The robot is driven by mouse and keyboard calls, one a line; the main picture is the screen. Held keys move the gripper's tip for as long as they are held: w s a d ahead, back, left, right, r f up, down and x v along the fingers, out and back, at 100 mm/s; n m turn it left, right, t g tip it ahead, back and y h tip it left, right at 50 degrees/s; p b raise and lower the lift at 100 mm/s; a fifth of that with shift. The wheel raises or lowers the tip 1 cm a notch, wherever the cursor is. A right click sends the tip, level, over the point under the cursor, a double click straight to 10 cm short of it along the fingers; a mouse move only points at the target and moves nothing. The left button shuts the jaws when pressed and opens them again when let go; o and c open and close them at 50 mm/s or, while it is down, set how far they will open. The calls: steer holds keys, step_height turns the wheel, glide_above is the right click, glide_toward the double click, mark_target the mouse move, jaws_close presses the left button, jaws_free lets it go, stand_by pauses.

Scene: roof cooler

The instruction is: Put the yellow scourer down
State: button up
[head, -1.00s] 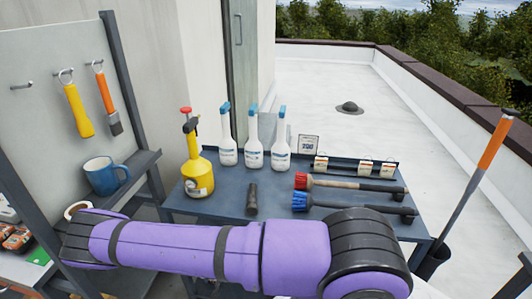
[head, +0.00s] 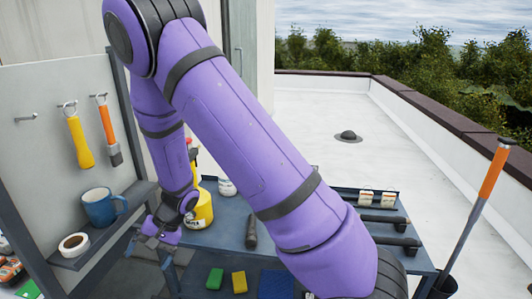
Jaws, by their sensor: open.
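The yellow scourer (head: 239,282) lies flat on a dark surface low in the head view, just right of a green scourer (head: 215,278). My gripper (head: 155,254) hangs to the left of both, apart from the yellow scourer. It is open, and I see nothing held in it. Its fingertips are small and dark against the dark shelving behind, so their exact height is hard to tell.
A blue item (head: 276,286) lies right of the yellow scourer. A yellow spray bottle (head: 200,208) and a dark cylinder (head: 251,231) stand on the grey table (head: 226,235). A blue mug (head: 99,206) and tape roll (head: 74,245) sit on the left shelf. My arm hides the table's middle.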

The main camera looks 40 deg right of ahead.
steer(key=s+d+r+n, duration=0.2)
steer(key=s+r, duration=0.2)
steer(key=r, duration=0.6)
steer(key=s+d+r+n, duration=0.25)
steer(key=s+r, duration=0.25)
steer(key=r, duration=0.5)
steer(key=s+d+r+t+h, duration=0.2)
steer(key=s+d+r+h, duration=0.2)
steer(key=s+d+r, duration=0.2)
steer(key=s+d+r+n+t+h, duration=0.1)
steer(key=s+d+r+h, duration=0.3)
steer(key=s, duration=0.7)
step_height(320, 180, up, 3)
steer(key=d+t, duration=0.1)
steer(key=d, duration=0.1)
steer(key=shift+d+t, duration=0.4)
